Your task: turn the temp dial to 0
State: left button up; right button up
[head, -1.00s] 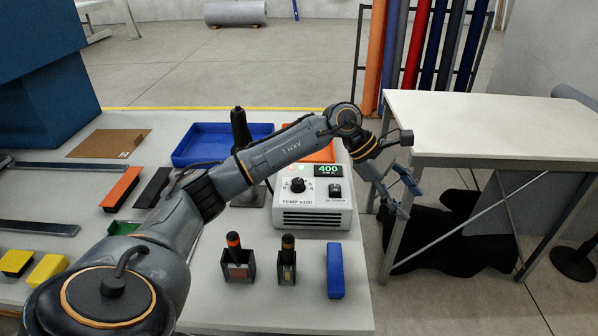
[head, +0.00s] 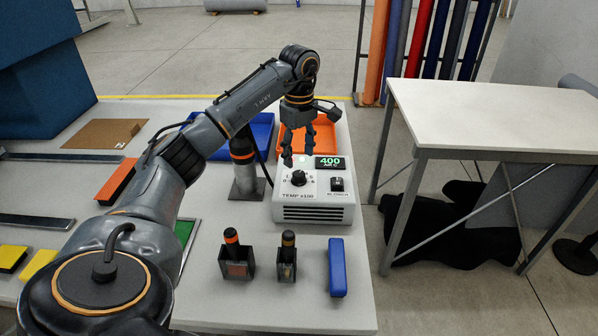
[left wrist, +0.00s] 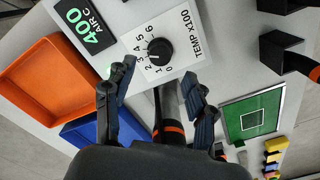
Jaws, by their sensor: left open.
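The temp dial (head: 298,178) is a black round knob on the front face of a white welder control box (head: 313,212) labelled TEMP x100. It also shows in the left wrist view (left wrist: 160,51), with a scale of numbers around it. The green display (head: 329,162) reads 400. My left gripper (head: 298,162) is above and just behind the dial, pointing down. In the left wrist view its open fingers (left wrist: 158,85) stand on both sides of the picture below the dial, with nothing between them on the knob. My right gripper is not in view.
A black switch (head: 337,184) sits right of the dial. An orange tray (head: 322,141) and a blue tray (head: 262,135) lie behind the box. Two tool holders (head: 237,268) and a blue bar (head: 337,268) stand in front. A white table (head: 480,115) is at right.

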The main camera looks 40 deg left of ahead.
aim_at(299, 173)
pick_arm(q)
notch_tip(299, 173, down, 5)
jog(key=shift+f+p, duration=0.2)
jog(key=shift+p, duration=0.3)
jog(key=shift+f, duration=0.5)
jog(key=c, duration=1.2)
jog(key=shift+o, duration=0.2)
